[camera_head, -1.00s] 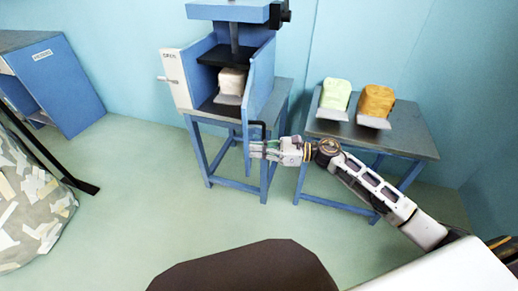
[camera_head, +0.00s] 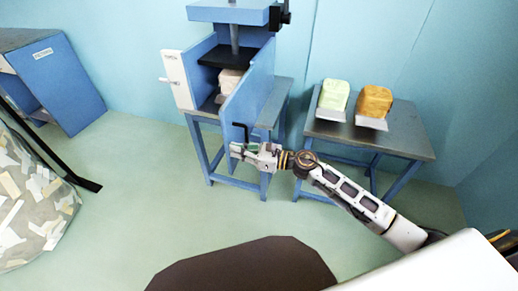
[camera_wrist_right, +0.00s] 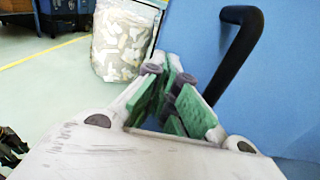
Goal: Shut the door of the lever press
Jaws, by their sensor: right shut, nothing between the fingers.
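The lever press (camera_head: 205,50) stands on a blue-legged table at the back centre. Its blue door (camera_head: 250,95) is hinged on the right and stands partly open, angled across part of the opening. A pale bale (camera_head: 229,82) shows inside, partly hidden by the door. The door's black handle (camera_head: 240,130) is near its lower free edge; it also shows in the right wrist view (camera_wrist_right: 240,50). My right gripper (camera_head: 236,151) is shut and empty, just below the handle and close to the door's outer face. Whether it touches the door, I cannot tell. My left gripper is out of view.
A side table (camera_head: 405,140) at the right holds a green block (camera_head: 334,94) and an orange block (camera_head: 375,101) on grey trays. A blue cabinet (camera_head: 60,85) and a bag of paper scraps (camera_head: 35,205) are at the left. The floor before the press is clear.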

